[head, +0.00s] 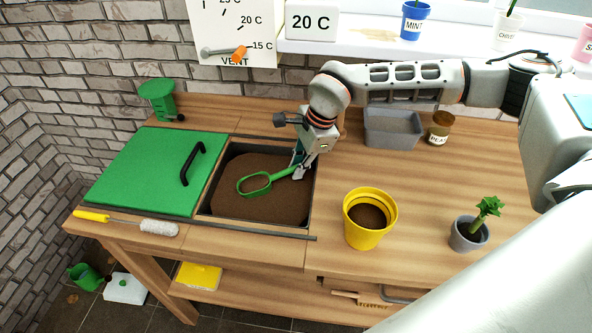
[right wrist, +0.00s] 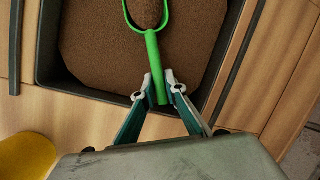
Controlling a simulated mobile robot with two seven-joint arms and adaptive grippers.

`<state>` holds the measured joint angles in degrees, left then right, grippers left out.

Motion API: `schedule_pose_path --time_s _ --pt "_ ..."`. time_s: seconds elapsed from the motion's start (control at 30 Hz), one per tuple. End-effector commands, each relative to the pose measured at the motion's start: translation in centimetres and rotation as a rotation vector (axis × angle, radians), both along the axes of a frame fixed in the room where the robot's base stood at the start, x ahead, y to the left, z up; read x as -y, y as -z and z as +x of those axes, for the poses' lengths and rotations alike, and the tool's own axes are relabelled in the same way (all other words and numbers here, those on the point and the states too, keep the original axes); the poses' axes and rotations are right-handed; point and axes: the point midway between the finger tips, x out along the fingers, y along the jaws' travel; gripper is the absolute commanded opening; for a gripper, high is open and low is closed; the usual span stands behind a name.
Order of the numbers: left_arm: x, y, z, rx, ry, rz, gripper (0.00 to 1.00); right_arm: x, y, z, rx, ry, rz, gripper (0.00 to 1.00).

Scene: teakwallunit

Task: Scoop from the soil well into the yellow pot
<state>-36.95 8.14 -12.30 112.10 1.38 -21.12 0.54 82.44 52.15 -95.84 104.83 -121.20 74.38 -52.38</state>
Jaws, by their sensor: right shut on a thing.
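The soil well (head: 230,206) is a dark rectangular bin set in the bench, filled with brown soil (head: 278,207). The green scoop (head: 254,184) is over the soil, its ring-shaped head toward the left. My right gripper (head: 299,170) is shut on the scoop's handle above the well's right part. The right wrist view shows the handle (right wrist: 153,62) between the two fingertips (right wrist: 160,88). Brown soil shows inside the scoop's head; whether it is in the scoop or below it, I cannot tell. The yellow pot (head: 368,234) stands right of the well with dark soil inside. My left gripper is not in view.
A green lid (head: 142,170) with a black handle covers the bench left of the well. A grey tray (head: 392,130) and brown jar (head: 439,128) stand behind. A potted plant (head: 469,234) stands at the right. A brush (head: 158,228) lies at the front left.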

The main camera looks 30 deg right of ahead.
Motion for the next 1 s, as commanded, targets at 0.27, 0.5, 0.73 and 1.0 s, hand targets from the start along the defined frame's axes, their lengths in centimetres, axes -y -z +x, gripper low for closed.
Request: schedule_pose_path --time_s 0.27,0.5,0.73,1.0 --pt "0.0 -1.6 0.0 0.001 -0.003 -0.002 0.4 1.1 -3.4 -0.1 0.016 -0.001 0.1 0.0" --pt "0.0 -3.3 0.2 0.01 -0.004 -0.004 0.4 1.9 -5.6 -0.3 0.021 0.001 0.136 0.0" --pt "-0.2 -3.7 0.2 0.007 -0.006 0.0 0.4 2.4 -6.9 -0.3 0.023 0.0 0.159 0.0" --pt "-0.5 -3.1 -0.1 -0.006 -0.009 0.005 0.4 2.5 -7.2 -0.3 0.025 -0.001 0.166 0.0"
